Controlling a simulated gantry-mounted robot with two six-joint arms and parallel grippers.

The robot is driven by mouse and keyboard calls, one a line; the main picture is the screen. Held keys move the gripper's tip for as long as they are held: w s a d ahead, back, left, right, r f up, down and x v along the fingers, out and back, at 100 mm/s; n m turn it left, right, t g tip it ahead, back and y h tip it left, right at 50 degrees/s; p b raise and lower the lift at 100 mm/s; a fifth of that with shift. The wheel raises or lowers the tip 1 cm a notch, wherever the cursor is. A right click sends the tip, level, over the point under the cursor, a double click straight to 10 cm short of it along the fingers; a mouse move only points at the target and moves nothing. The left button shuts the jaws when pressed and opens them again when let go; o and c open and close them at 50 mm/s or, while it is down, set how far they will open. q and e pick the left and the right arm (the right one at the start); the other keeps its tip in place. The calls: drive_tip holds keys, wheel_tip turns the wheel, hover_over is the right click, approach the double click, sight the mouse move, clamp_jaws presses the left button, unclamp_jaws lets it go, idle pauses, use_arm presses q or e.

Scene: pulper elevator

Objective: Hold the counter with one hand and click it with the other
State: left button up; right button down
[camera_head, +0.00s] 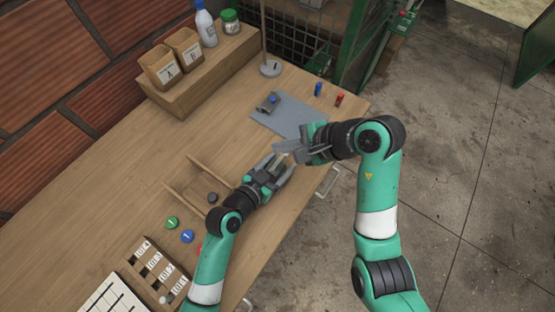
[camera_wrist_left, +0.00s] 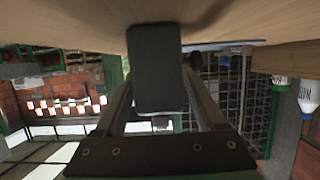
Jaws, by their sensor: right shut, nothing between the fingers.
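A dark, rounded block, which looks like the counter (camera_wrist_left: 155,70), fills the gap between the fingers of my left gripper (camera_head: 276,168) in the left wrist view. Both fingers appear to touch its sides. In the head view this gripper is above the table's right edge, and the counter is hard to make out there. My right gripper (camera_head: 285,148) is shut and empty, just above and right of the left fingertips in the picture. I cannot tell whether it touches the counter. The counter's button cannot be made out.
The table's middle (camera_head: 150,165) is clear.

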sight(270, 174)
use_arm(q)
drive_tip(key=shift+o, duration=0.8)
drive_tip(key=v, duration=0.7)
drive_tip(key=shift+s+a, duration=0.25)
drive_tip(key=shift+r, duration=0.1)
